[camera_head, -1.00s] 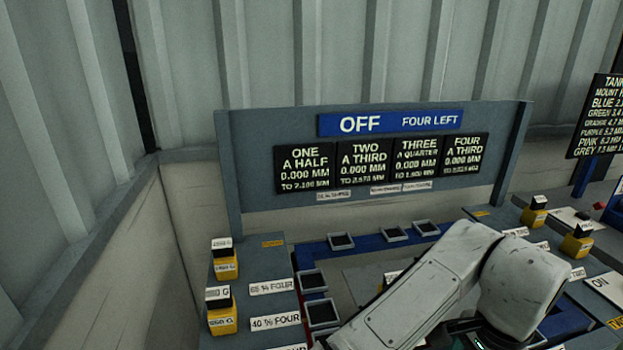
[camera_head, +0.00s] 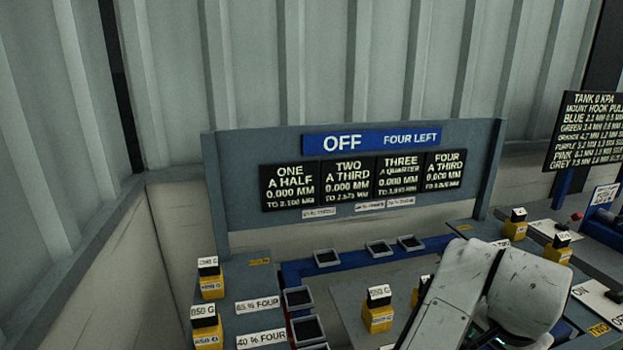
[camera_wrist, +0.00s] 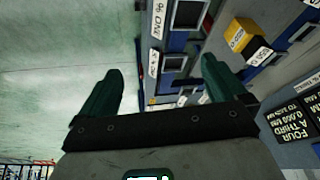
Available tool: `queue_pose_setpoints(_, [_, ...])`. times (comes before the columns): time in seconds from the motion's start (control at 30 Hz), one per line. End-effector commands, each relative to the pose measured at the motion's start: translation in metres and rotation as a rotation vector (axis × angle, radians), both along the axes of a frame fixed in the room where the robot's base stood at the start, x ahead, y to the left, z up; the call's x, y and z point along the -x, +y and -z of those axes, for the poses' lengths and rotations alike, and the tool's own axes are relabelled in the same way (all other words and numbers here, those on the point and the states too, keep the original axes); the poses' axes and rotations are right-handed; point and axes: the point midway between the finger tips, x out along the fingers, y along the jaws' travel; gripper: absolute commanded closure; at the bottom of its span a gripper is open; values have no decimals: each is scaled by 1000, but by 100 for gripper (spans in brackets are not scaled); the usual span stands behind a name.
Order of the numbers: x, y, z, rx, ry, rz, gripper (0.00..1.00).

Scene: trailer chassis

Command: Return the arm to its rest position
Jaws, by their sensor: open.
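My gripper (camera_wrist: 165,90) shows in the wrist view with its two dark green fingers spread apart and nothing between them. Beyond the fingers are pale floor on the left and the bench with its trays and labels on the right, all seen turned sideways. In the head view my pale arm (camera_head: 465,295) is folded at the lower right, over the bench. My fingertips are hidden in the head view.
A sign board (camera_head: 350,185) reading "OFF" and "FOUR LEFT" stands behind the bench. Yellow labelled weights (camera_head: 377,312) stand on the bench near my arm, with others at left and right. Several small trays (camera_head: 327,257) sit empty. A black text panel (camera_head: 583,132) stands at right.

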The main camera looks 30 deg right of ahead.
Motion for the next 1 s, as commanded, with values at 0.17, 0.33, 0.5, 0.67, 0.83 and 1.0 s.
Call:
queue_pose_setpoints(0.17, [-10,-24,-5,183,53,-224,2])
queue_pose_setpoints(0.33, [-22,-22,12,284,131,-491,2])
queue_pose_setpoints(0.5, [-24,3,55,296,221,-777,2])
queue_pose_setpoints(0.67, [-6,47,113,218,295,-1050,2])
queue_pose_setpoints(0.83, [36,111,178,56,336,-1307,2])
queue_pose_setpoints(1.0, [74,164,214,-85,329,-1459,2])
